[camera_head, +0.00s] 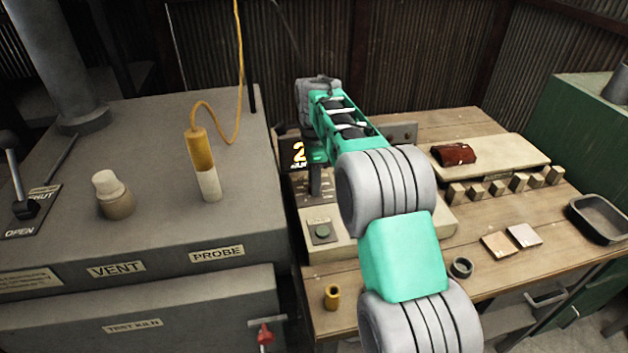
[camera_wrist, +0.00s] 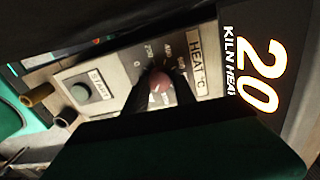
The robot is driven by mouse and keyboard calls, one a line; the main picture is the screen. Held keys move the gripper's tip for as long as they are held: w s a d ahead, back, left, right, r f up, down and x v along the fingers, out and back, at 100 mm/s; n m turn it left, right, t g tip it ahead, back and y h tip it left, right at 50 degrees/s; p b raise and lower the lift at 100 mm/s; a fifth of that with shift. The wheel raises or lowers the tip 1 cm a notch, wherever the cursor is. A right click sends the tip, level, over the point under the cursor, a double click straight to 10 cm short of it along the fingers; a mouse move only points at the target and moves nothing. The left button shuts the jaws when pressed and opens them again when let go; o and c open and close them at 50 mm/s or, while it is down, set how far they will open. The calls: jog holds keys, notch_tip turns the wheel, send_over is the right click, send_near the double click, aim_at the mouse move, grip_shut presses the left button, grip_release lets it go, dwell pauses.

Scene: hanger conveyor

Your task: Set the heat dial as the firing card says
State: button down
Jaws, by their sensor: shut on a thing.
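The heat dial (camera_wrist: 160,82) is a reddish-brown round knob on a pale panel labelled HEAT °C (camera_wrist: 197,64). A scale of numbers rises from 0 around it, partly hidden. My gripper (camera_wrist: 162,95) is shut on the dial, with a dark finger on each side. The dial's pointer cannot be made out. A dark display (camera_wrist: 258,78) beside the panel reads 20 over KILN HEAT; in the head view this display (camera_head: 298,154) is partly covered by my arm. In the head view my arm hides the dial. No readable firing card shows.
A green START button (camera_head: 322,232) sits on the control box near the dial. The grey kiln (camera_head: 160,240) stands left, with a yellow-handled probe (camera_head: 202,165). The bench holds several small blocks (camera_head: 497,188), two small flat tiles (camera_head: 497,244) and a metal tray (camera_head: 600,217).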

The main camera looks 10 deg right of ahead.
jog(key=shift+r+m, duration=0.1)
jog(key=shift+m, duration=0.5)
jog(key=c, duration=1)
grip_release()
jog(key=r+p, duration=0.1)
jog(key=r, duration=0.3)
jog(key=r+p, duration=0.1)
jog(key=r, duration=0.2)
jog(key=shift+w+r, duration=0.2)
jog(key=shift+r, duration=0.2)
